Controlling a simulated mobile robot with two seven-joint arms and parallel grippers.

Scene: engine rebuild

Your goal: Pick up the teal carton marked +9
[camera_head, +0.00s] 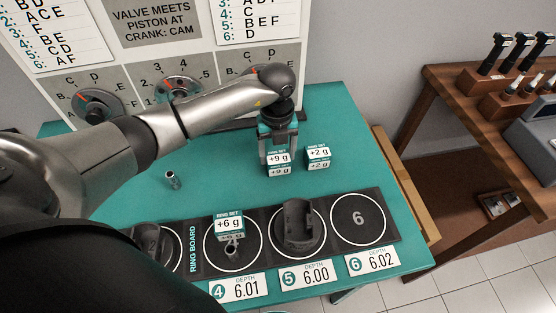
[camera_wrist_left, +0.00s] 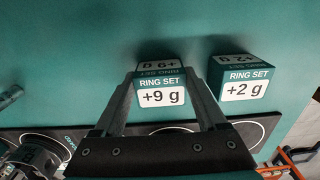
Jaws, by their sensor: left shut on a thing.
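The teal and white carton marked +9 g (camera_head: 279,170) stands on the teal table, below the wall board. It also shows in the left wrist view (camera_wrist_left: 161,92), between the two fingers. My left gripper (camera_head: 278,160) reaches down over the carton and is shut on it, one finger on each side. In the left wrist view the fingers (camera_wrist_left: 164,100) flank the carton. I cannot tell whether the carton is lifted off the table. My right gripper is in neither view.
A carton marked +2 g (camera_head: 318,158) stands just right of the +9 g carton. The ring board (camera_head: 263,203) in front holds a +6 g carton (camera_head: 229,224) and a dark piston-like part (camera_head: 298,224); circle 6 is empty.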

